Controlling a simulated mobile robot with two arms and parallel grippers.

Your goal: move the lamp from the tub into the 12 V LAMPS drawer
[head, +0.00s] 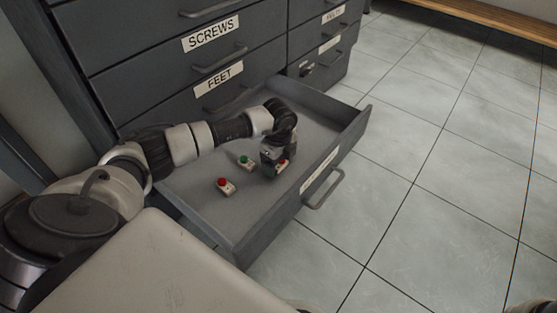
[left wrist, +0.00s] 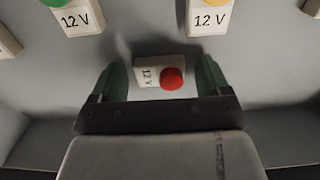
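A white lamp with a red dome, marked 12 V (left wrist: 152,77), lies between my left gripper's fingers in the left wrist view, with small gaps on both sides. It also shows in the head view (head: 282,164), partly hidden by the gripper. My left gripper (head: 275,168) is open and low inside the pulled-out drawer (head: 340,108); its dark green fingers (left wrist: 161,82) stand apart around the lamp. The drawer's front label is too slanted to read. No tub is in view. My right gripper is not in view.
A red-domed lamp (head: 226,187) and a green-domed lamp (head: 245,161) lie in the same drawer. The left wrist view shows a yellow-domed 12 V lamp (left wrist: 209,18) nearby. Tiled floor at the right is clear.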

